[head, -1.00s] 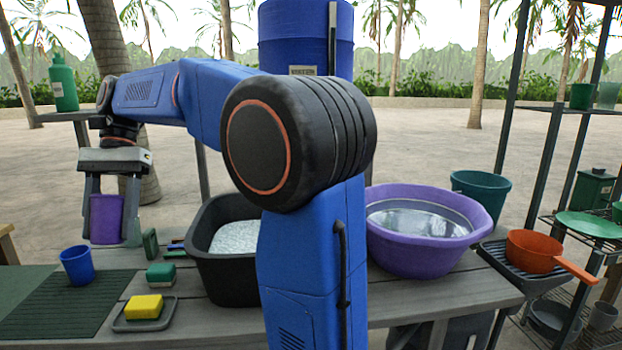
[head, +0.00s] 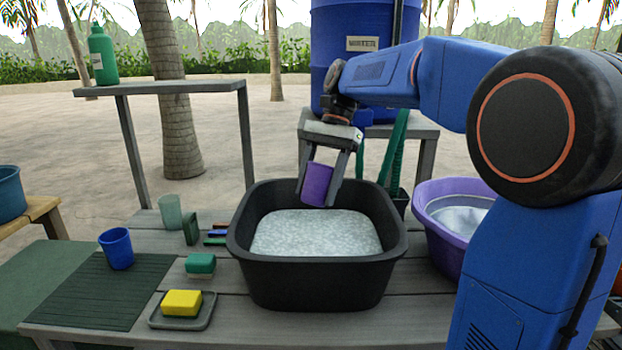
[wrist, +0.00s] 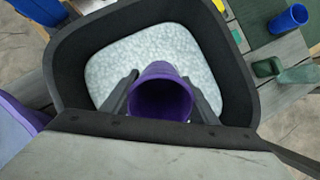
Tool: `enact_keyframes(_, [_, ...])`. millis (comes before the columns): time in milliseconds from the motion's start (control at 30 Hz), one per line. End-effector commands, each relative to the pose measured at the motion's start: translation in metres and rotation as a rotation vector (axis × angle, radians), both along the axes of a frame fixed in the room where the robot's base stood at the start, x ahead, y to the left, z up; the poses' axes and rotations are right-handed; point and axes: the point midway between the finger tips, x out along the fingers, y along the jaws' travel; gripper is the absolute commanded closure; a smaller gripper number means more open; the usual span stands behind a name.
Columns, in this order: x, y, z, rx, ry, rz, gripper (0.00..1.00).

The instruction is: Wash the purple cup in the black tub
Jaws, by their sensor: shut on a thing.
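The purple cup (head: 317,183) is held between the fingers of my gripper (head: 321,190), slightly tilted, over the far part of the black tub (head: 318,285). The tub stands on the slatted table and holds pale, sudsy water (head: 312,232). In the wrist view the cup (wrist: 161,98) shows its open mouth toward the camera, with a finger on each side of it. The suds (wrist: 110,70) and the tub rim (wrist: 60,60) lie beyond the cup. The cup appears to be above the suds.
A purple basin (head: 437,232) of water stands right of the tub. To the left are a green sponge (head: 200,263), a yellow sponge (head: 182,303) on a dish, a translucent green cup (head: 171,212) and a blue cup (head: 116,248) on a dark ribbed mat (head: 90,295).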

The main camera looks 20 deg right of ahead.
Motion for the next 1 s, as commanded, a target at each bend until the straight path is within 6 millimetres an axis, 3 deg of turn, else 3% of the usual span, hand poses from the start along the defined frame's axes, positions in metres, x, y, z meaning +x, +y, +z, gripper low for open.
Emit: enact_keyframes(1000, [0.0,0.0,-0.107,0.0,0.002,-0.001,0.69])
